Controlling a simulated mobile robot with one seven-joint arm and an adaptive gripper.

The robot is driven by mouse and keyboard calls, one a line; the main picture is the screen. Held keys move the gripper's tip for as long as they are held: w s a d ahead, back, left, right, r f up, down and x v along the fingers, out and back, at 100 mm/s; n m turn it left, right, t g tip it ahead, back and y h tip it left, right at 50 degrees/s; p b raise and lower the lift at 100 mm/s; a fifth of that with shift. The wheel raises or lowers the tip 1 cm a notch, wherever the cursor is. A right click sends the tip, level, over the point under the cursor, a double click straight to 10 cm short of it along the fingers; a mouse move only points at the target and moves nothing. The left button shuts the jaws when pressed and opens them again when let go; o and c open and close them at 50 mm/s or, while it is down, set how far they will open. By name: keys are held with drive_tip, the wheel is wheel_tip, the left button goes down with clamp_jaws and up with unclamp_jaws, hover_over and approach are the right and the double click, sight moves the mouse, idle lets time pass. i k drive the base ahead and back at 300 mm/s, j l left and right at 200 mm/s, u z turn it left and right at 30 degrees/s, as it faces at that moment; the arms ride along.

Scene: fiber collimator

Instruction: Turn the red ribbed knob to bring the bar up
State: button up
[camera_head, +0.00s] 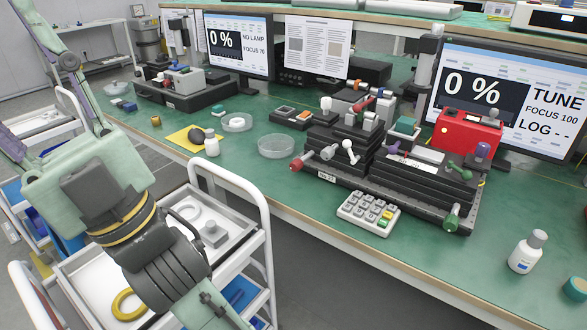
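A red knob (297,164) sticks out at the left front of the black stepped stage (345,180) on the green bench. A second, smaller red part (368,103) sits higher up on the same stage; the ribs are too small to make out on either. The right screen (507,95) reads 0 %, TUNE, FOCUS 100 and LOG with dashes. No filled bar is clear on either. My arm crosses the left foreground, over the trolley; its end runs out of the bottom edge, so my gripper is not seen.
A grey keypad (369,213) lies in front of the stage. Green knobs (452,218) and a red box (467,131) are at its right. The white trolley (262,205) stands against the bench front.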

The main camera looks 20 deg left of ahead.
sight(295, 166)
drive_tip(key=i+l+u, duration=0.1)
drive_tip(key=u, duration=0.3)
drive_tip(key=i+l+u, duration=0.1)
drive_tip(key=u, duration=0.3)
drive_tip(key=l, duration=0.1)
